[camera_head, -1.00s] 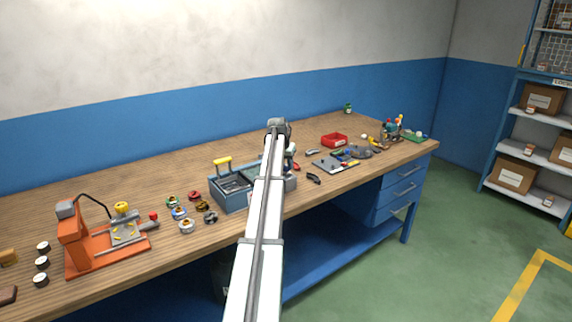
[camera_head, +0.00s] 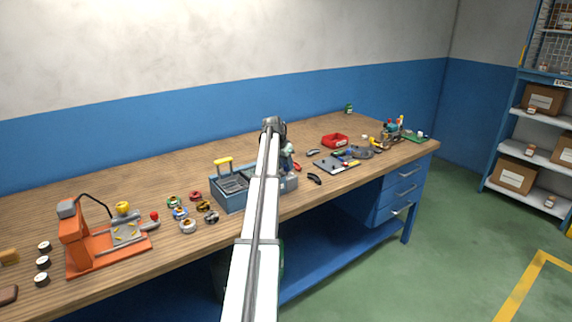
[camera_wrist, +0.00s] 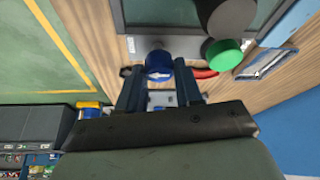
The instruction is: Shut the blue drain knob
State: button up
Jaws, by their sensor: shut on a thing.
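The blue drain knob (camera_wrist: 158,62) is a short round cap on the side of a grey tank (camera_wrist: 178,42) in the wrist view. My gripper (camera_wrist: 159,76) has one finger on each side of it and is shut on it. The fingers hide part of the knob's sides. A white arrow-like mark shows on its face. In the head view the blue-grey tank (camera_head: 230,204) stands on the bench, with a yellow handle (camera_head: 223,161) above its left part. My arm covers its middle, and the knob cannot be made out there.
A green knob (camera_wrist: 223,53) and a dark cylinder are close to the right of the blue knob in the wrist view. A red curved thing (camera_wrist: 205,73) lies just beyond. Several valve-like rings and an orange rig (camera_head: 75,240) stand left of the tank in the head view.

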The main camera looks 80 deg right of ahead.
jog(key=o, duration=1)
jog(key=shift+o, duration=0.2)
jog(key=v, duration=1.3)
jog(key=shift+r, duration=0.45)
jog(key=shift+w, duration=0.15)
